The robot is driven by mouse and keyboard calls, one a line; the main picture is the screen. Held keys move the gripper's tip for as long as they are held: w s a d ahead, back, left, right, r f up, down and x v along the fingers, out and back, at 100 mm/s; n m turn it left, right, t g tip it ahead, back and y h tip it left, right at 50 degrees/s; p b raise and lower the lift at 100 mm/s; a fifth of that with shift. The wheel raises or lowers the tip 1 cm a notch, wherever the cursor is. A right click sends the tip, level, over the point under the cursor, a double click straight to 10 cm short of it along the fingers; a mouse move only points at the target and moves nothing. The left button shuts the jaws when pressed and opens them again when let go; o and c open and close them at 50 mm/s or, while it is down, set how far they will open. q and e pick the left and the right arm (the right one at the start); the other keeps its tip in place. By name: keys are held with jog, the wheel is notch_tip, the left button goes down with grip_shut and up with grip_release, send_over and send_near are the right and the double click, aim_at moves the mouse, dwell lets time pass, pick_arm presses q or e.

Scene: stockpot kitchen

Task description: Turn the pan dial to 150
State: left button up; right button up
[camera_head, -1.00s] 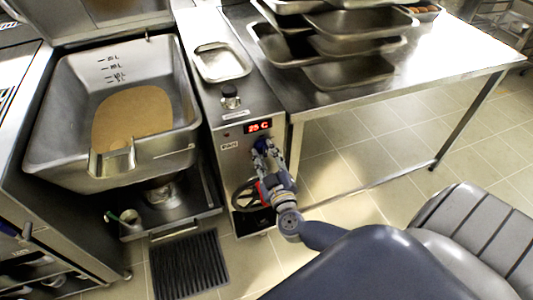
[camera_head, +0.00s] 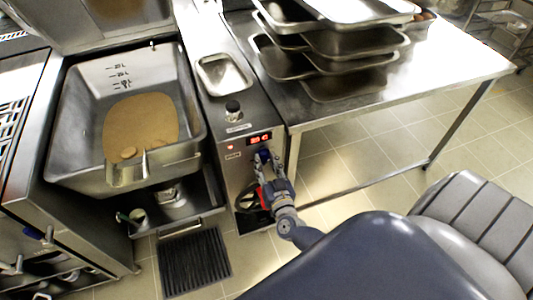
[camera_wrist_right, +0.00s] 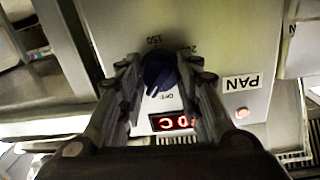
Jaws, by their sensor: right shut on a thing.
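The pan dial (camera_wrist_right: 158,72) is a dark blue knob on the steel control panel, with "150" and "200" printed past it and "OFF" on the display side in the right wrist view. A pale mark shows on the knob, but I cannot tell which number it points to. My right gripper (camera_head: 264,160) is shut on the dial, one finger on each side. The red display (camera_wrist_right: 174,122) is lit; its full reading is unclear, and it also shows in the head view (camera_head: 259,138). The "PAN" label (camera_wrist_right: 241,82) appears upside down. My left gripper is not in view.
A tilting pan (camera_head: 60,160) with a brown layer inside stands left of the panel. A steel table (camera_head: 440,65) with stacked trays (camera_head: 345,85) is on the right. A dark floor grate (camera_head: 193,262) lies below.

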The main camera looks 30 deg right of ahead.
jog(key=m, duration=0.2)
jog(key=shift+m, duration=0.3)
jog(key=m, duration=0.2)
jog(key=shift+m+y, duration=0.3)
jog(key=m+b, duration=0.1)
jog(key=m, duration=0.2)
jog(key=m+b, duration=0.1)
jog(key=m, duration=0.1)
jog(key=shift+m+y, duration=0.3)
jog(key=shift+m, duration=0.1)
jog(key=m+b, duration=0.1)
jog(key=m, duration=0.1)
jog(key=shift+m+y+b, duration=0.3)
jog(key=m+b, duration=0.2)
jog(key=m, duration=0.1)
jog(key=shift+t, duration=0.3)
jog(key=m+b, duration=0.2)
jog(key=m, duration=0.1)
jog(key=shift+d+r+m, duration=0.1)
jog(key=shift+m, duration=0.2)
jog(key=shift+r+m+b, duration=0.1)
jog(key=shift+m+b, duration=0.9)
jog(key=shift+m, duration=0.1)
jog(key=shift+r+m, duration=0.1)
jog(key=shift+m, duration=0.2)
